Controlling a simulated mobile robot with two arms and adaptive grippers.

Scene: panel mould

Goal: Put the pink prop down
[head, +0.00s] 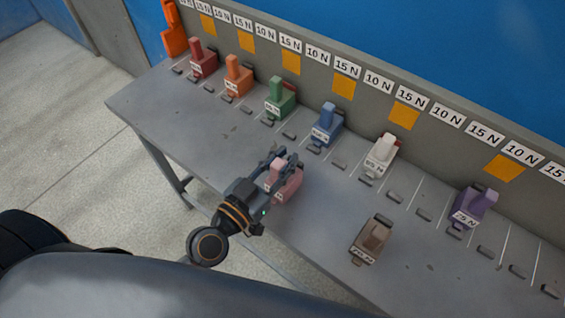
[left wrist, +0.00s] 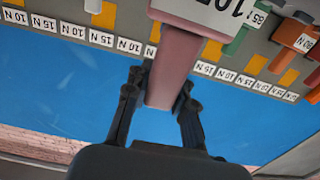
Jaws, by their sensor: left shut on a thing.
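The pink prop (head: 289,186) is a block with an upright handle and a white label, near the front edge of the grey table (head: 225,135) in the head view. My left gripper (head: 281,160) is shut on its handle. In the left wrist view the pink prop (left wrist: 174,65) runs up between the two fingers (left wrist: 158,100), its labelled base at the top edge. I cannot tell whether its base touches the table. My right gripper is not in view.
Red (head: 202,61), orange (head: 237,78), green (head: 280,98), blue (head: 326,125), white (head: 380,155) and purple (head: 474,208) props stand along the back in marked lanes. A brown prop (head: 371,240) stands at front right. Labels line the back panel (head: 420,138). A lane between white and purple looks free.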

